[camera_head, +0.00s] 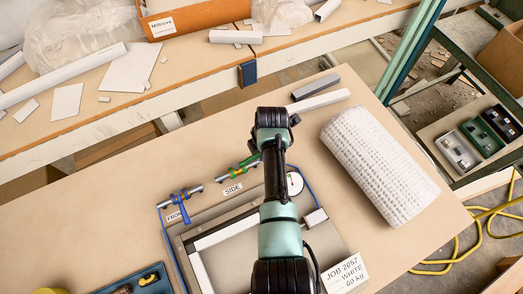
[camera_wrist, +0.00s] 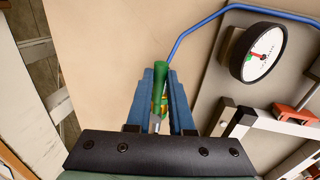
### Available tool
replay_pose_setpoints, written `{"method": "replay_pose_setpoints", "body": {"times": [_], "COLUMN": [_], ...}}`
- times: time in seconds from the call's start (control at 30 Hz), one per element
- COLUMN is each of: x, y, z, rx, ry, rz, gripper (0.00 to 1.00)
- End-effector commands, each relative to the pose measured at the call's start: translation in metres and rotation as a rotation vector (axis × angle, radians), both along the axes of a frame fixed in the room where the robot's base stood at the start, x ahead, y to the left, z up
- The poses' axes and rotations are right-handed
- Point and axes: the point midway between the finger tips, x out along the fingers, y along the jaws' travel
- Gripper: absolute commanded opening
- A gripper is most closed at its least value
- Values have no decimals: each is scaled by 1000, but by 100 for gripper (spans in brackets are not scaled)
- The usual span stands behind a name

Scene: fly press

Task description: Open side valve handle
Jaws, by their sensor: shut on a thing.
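The side valve (camera_head: 238,171) sits on a pipe at the back of the press frame, beside a "SIDE" label (camera_head: 232,189). Its green handle (camera_wrist: 160,80) stands between the two blue fingers of my gripper (camera_wrist: 161,92) in the wrist view. The fingers are shut on the handle. Brass and metal valve parts show just below the handle, between the fingers. In the head view my arm covers the right end of the side valve and hides the fingers. The front valve (camera_head: 184,209), with a blue handle, lies to the left by a "FRONT" label.
A pressure gauge (camera_wrist: 264,55) stands right of my gripper, with a blue hose (camera_wrist: 205,22) running past. The press frame (camera_head: 222,233) lies in front of the valves. A white textured roll (camera_head: 380,165) and bars (camera_head: 318,102) lie to the right. The board left of the valves is bare.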

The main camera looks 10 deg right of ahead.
Motion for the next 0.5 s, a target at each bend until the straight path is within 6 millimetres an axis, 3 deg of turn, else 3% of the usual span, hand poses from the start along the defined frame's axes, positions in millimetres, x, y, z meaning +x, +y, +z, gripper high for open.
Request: {"method": "replay_pose_setpoints", "body": {"times": [0.13,0.17,0.3,0.5], "x": [1,1,1,1], "y": [2,2,2,1], "z": [1,1,1,0], "rx": [4,4,3,2], "ry": [-3,-3,-3,-2], "rz": [4,4,1,0], "gripper": [0,25,49,49]}}
